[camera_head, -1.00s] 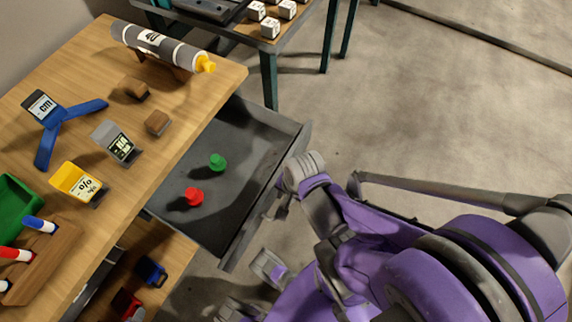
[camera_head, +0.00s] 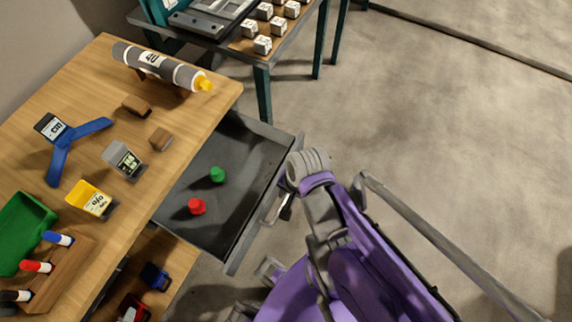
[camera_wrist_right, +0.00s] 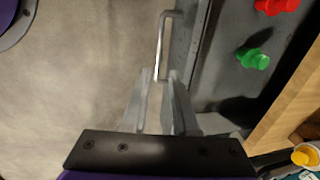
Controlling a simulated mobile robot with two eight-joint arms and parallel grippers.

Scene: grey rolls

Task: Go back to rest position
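My right gripper (camera_head: 284,207) is at the front of the open grey drawer (camera_head: 239,235), beside its handle (camera_head: 270,208). In the right wrist view, the two fingers of my right gripper (camera_wrist_right: 160,74) are apart, with a gap between the tips. The handle (camera_wrist_right: 162,42) lies just ahead of that gap; I cannot tell whether a finger touches it. The fingers hold nothing that I can see. My left gripper does not show in these views.
A red piece (camera_head: 196,206) and a green piece (camera_head: 217,174) stand in the drawer. The wooden table (camera_head: 100,148) holds a grey tube (camera_head: 160,66), blocks and a green bin (camera_head: 22,232). A second table (camera_head: 262,92) stands behind. The floor (camera_head: 440,130) at right is open.

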